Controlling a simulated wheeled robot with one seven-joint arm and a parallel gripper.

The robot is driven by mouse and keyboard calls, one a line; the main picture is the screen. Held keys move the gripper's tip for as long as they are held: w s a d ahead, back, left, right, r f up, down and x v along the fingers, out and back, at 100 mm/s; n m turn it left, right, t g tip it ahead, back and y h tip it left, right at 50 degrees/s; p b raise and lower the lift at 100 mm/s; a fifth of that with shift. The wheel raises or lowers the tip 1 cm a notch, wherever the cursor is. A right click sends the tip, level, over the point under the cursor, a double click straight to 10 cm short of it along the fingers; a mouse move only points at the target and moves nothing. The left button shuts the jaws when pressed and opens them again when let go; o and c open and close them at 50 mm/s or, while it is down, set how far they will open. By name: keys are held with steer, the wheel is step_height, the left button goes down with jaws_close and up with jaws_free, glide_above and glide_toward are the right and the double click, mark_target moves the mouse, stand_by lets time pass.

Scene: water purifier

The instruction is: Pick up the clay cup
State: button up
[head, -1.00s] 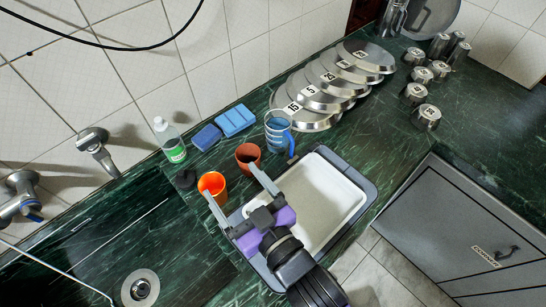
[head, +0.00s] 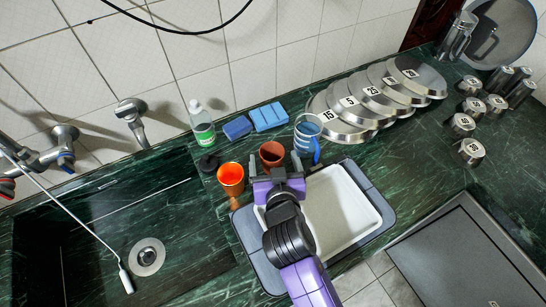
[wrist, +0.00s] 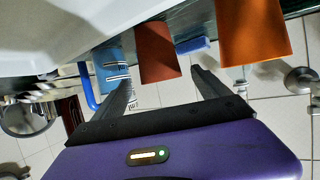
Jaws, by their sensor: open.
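The clay cup (head: 272,153) is a small reddish-brown cup standing on the green marble counter, just behind the white tray. It also shows in the wrist view (wrist: 157,52), where the picture is upside down. My gripper (head: 277,163) is open, with one finger on each side of the cup in the head view. In the wrist view the fingers (wrist: 163,82) point toward the cup, which lies between their tips. I cannot tell whether they touch it. The cup's lower front is hidden by my gripper in the head view.
An orange cup (head: 231,176) stands close to the left and a blue-handled clear mug (head: 307,134) close to the right. Blue sponges (head: 269,116) and a green-labelled bottle (head: 202,125) are behind. A white tray (head: 340,215) lies in front; a sink is at left.

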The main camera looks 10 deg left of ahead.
steer(key=shift+x, duration=2)
steer(key=shift+f, duration=0.1)
steer(key=c, duration=1.4)
steer(key=shift+a, duration=0.1)
steer(key=shift+c, duration=0.7)
